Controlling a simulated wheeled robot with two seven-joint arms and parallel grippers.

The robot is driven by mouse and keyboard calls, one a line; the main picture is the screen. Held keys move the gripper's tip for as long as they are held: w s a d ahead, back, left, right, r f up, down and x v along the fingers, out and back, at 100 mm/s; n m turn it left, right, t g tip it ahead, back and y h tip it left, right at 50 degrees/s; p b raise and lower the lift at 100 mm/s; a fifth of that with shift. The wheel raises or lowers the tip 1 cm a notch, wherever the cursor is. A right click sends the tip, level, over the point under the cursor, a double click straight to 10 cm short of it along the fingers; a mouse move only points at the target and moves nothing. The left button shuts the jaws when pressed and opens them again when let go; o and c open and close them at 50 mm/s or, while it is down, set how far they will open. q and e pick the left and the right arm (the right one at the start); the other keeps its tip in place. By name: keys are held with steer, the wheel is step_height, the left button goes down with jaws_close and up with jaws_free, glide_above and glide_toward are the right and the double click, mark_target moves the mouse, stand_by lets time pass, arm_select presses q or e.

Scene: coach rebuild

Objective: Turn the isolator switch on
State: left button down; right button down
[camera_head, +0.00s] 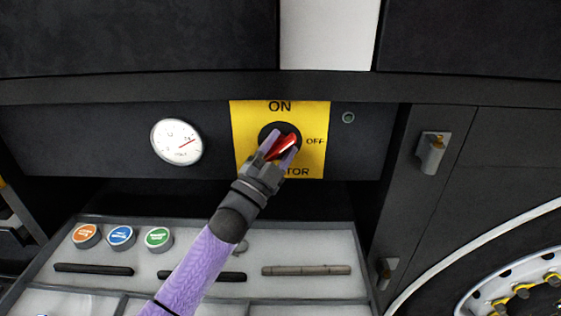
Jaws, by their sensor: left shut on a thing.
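The isolator switch is a red handle (287,144) on a dark round base, set in a yellow plate (313,112). The plate reads ON at the top, OFF at the right, and a partly hidden word ending in TOR at the bottom. The handle is tilted, with its visible end up and to the right, between the ON and OFF marks. My left gripper (278,148) reaches up from below and is shut on the handle, hiding part of it and of the plate. My right gripper is not in view.
Below is a grey tray (340,232) with orange, blue and green round caps and several bars. A dark cabinet with latches (432,153) stands at right.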

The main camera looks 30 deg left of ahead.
arm_select(q)
steer(key=n+t+y+b, duration=0.1)
steer(key=n+y, duration=0.1)
steer(key=n+y+b, duration=0.1)
steer(key=n+y, duration=0.1)
steer(key=n, duration=0.1)
steer(key=n+t+y+b, duration=0.1)
steer(key=n+y, duration=0.1)
steer(key=n, duration=0.1)
steer(key=shift+f+t, duration=0.3)
steer(key=shift+r+n+g+y+b, duration=0.1)
steer(key=shift+n+g+y+b, duration=0.4)
steer(key=shift+n+y, duration=2)
steer(key=shift+r+n+g+y+b, duration=0.1)
steer(key=shift+n+g+y+b, duration=0.4)
steer(key=shift+n+y, duration=2.2)
steer(key=shift+n, duration=0.3)
steer(key=shift+c, duration=0.9)
jaws_free()
steer(key=shift+r, duration=0.1)
